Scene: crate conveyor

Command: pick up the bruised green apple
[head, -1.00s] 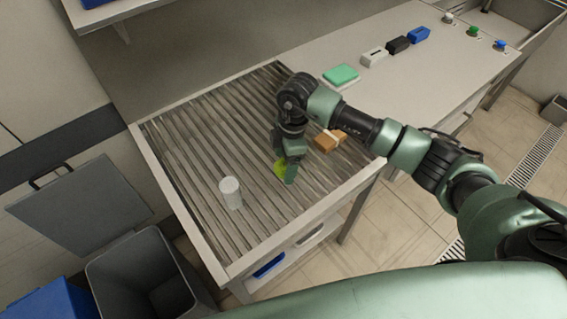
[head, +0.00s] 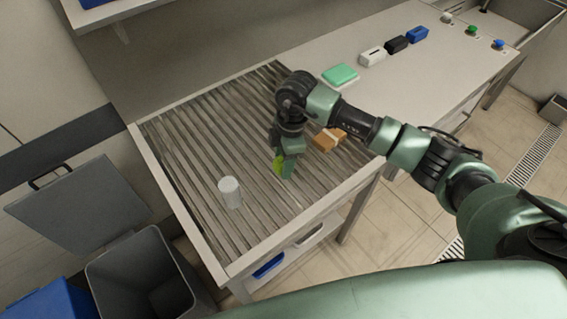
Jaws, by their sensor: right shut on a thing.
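The green apple (head: 279,164) is on the roller conveyor (head: 190,142), mostly hidden behind the fingers of my right gripper (head: 284,168). Only a yellow-green patch of it shows at the left of the fingers; any bruise cannot be made out. My right gripper points down and is shut on the apple. Whether the apple touches the rollers cannot be told. My left gripper is not in the head view.
A white cylinder (head: 230,192) stands on the rollers to the left. A brown box (head: 328,139) lies just right of the gripper. A grey open bin (head: 140,262) stands at lower left.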

